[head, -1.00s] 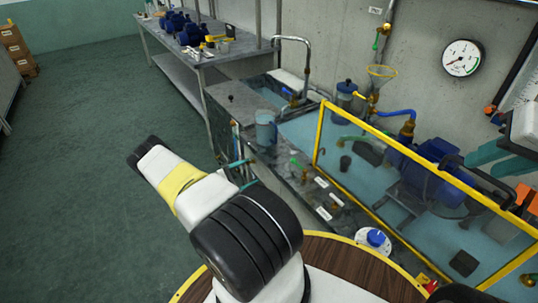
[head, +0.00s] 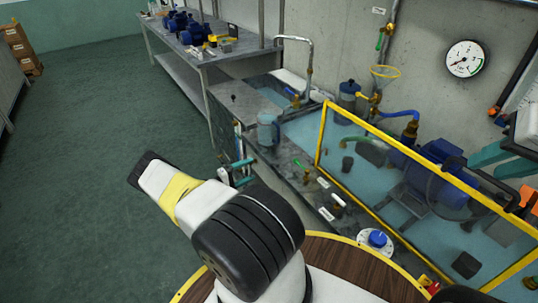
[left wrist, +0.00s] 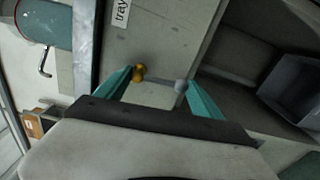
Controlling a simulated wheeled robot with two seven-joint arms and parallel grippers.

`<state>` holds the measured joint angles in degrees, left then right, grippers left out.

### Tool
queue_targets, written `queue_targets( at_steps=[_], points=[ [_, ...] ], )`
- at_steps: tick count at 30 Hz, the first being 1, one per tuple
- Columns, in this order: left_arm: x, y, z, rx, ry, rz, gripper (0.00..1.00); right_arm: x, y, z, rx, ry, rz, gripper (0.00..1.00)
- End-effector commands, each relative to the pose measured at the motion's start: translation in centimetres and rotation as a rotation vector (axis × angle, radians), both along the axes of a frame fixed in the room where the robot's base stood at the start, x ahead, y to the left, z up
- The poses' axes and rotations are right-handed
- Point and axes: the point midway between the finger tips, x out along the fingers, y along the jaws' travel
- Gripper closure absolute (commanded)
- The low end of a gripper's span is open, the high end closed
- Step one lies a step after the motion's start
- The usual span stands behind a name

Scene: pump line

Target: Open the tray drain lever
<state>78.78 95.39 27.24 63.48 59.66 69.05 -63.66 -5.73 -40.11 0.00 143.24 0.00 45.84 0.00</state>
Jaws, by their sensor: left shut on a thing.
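My left gripper (head: 242,172) is low at the front face of the grey bench, its teal fingers beside the bench edge. In the left wrist view, my left gripper (left wrist: 160,82) has its fingers on either side of the tray drain lever (left wrist: 159,79), a short grey bar with a brass end and a pale round end. It is shut on this lever. A white label (left wrist: 121,13) reading "tray" in part is just above it. The lever cannot be made out in the head view. My right gripper (head: 495,155) shows teal fingers at the right edge, partly cut off.
A white dial with a blue knob (head: 377,239) and small valves are in front. A grey bin (left wrist: 290,88) is at right in the left wrist view. The green floor at left is clear.

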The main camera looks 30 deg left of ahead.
Motion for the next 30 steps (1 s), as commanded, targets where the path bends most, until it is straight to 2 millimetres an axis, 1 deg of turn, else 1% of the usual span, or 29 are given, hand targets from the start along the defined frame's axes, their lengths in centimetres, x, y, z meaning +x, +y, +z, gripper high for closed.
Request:
queue_targets(
  at_steps=[1, 9, 23, 24, 25, 26, 30],
  points=[
    [0.16, 0.77, 0.80, 0.017, -0.025, 0.009, 0.96, 0.00, 0.00, 0.00, 0.000, 0.000, 0.000, 0.69],
    [0.25, 0.90, 0.80, 0.076, -0.055, 0.009, 0.96, 0.00, 0.00, 0.00, 0.000, 0.000, 0.000, 0.69],
    [0.29, 0.92, 0.82, 0.087, -0.060, 0.009, 0.96, 0.00, 0.00, 0.00, 0.000, 0.000, 0.000, 0.69],
    [0.29, 0.92, 0.83, 0.087, -0.061, 0.009, 0.15, 0.00, 0.00, 0.00, 0.000, 0.000, 0.000, 0.69],
    [0.29, 0.89, 0.80, 0.086, -0.060, 0.009, 0.09, 0.00, 0.00, 0.00, 0.000, 0.000, 0.000, 0.69],
    [0.28, 0.86, 0.76, 0.086, -0.060, 0.008, 0.07, 0.00, 0.00, 0.00, 0.000, 0.000, 0.000, 0.69],
    [0.22, 0.62, 0.52, 0.084, -0.054, 0.004, 0.07, 0.00, 0.00, 0.00, 0.000, 0.000, 0.000, 0.69]
  ],
)
